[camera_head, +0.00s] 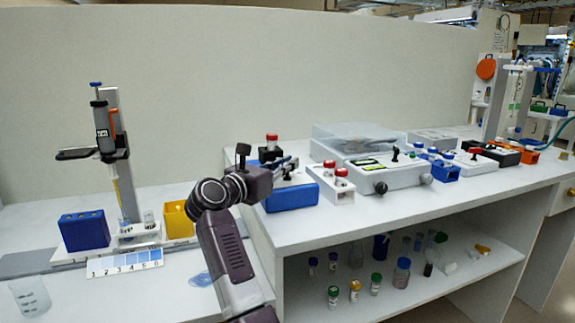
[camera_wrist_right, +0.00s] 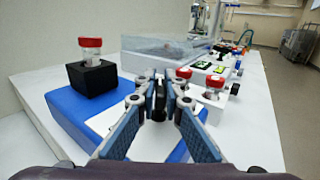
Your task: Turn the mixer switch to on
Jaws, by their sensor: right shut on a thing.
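The mixer (camera_head: 291,197) is a blue box with a white top on the bench's left end. It also shows below my fingers in the right wrist view (camera_wrist_right: 72,112). A black holder (camera_wrist_right: 92,76) on it carries a red-capped vial (camera_wrist_right: 91,56). My right gripper (camera_head: 289,162) reaches over the mixer from the left. In the right wrist view its fingers (camera_wrist_right: 160,84) close together on a small upright black piece, seemingly the mixer switch (camera_wrist_right: 159,102). The fingers hide much of the switch, so its setting cannot be told. My left gripper is not in view.
A white rack (camera_head: 343,195) with red-capped vials stands close right of the mixer. Beyond it are a white device (camera_head: 400,178) with a black knob and a clear-lidded box (camera_head: 350,138). A yellow bin (camera_head: 178,219) and a blue rack (camera_head: 84,231) stand left.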

